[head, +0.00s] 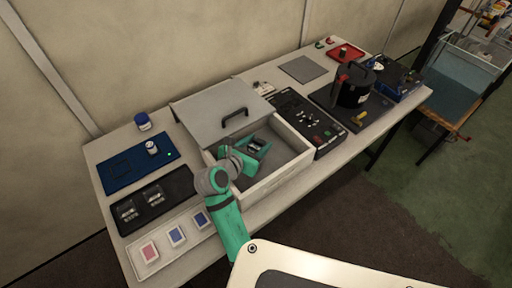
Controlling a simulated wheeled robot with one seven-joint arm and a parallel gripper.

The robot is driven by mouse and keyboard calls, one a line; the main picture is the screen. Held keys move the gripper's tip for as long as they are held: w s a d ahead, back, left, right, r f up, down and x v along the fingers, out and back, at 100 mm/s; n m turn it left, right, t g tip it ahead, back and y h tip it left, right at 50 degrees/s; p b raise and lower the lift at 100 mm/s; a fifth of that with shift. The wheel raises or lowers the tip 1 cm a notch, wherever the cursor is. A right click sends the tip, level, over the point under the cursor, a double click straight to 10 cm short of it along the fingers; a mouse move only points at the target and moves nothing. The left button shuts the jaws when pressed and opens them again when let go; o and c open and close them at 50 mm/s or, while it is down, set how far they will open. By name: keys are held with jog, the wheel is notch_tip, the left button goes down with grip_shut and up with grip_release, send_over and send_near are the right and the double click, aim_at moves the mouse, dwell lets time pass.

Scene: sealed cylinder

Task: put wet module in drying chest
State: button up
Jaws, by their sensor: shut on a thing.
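The drying chest (290,172) is a pale open-topped box in the middle of the table. Its grey lid (200,115), with a dark handle, lies back behind the opening, so the chest is open. My teal gripper (257,145) is over the left part of the chest's opening, at or just above its inside. It is shut on a small dark module (254,144), partly hidden by the fingers. I cannot tell whether the module touches the chest floor.
A black mat with dark modules (127,211), a blue mat with a small jar (151,148), and a tray of coloured cards (176,236) lie left. A black tray (308,120) and a dark lidded pot (354,88) stand right. The chest's right interior is clear.

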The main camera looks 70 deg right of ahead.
aim_at(254, 152)
jog(key=shift+w+a+f, duration=0.1)
jog(key=shift+a+f, duration=0.05)
jog(key=shift+f, duration=0.95)
jog(key=shift+f, duration=0.6)
jog(key=o, duration=1.1)
jog(key=shift+r, duration=0.1)
jog(key=shift+r, duration=0.55)
jog(key=shift+v, duration=6)
jog(key=shift+f, duration=0.1)
